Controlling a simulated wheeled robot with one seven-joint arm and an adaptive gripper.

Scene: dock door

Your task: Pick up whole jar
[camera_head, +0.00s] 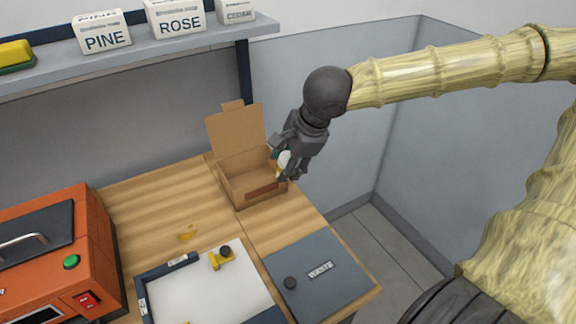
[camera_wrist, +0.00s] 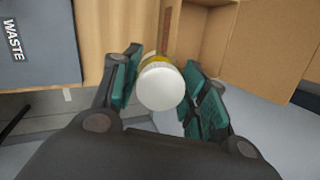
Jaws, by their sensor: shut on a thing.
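A jar with a white lid and a yellow band (camera_wrist: 160,86) sits between the teal-padded fingers of my gripper (camera_wrist: 158,92) in the wrist view. In the head view the jar (camera_head: 284,160) shows only in part behind the fingers. My gripper (camera_head: 283,165) is shut on it at the right side of the open cardboard box (camera_head: 233,184). I cannot tell from these views how high the jar is above the table. Whether the jar is whole cannot be seen, since the fingers hide much of it.
A grey panel marked WASTE (camera_head: 322,286) lies at the table's front right. A white tray (camera_head: 205,287) has a yellow piece with a black knob (camera_head: 221,258). Yellow bits (camera_head: 188,234) lie on the wood. An orange machine (camera_head: 50,250) stands left. A shelf (camera_head: 140,57) holds labelled boxes.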

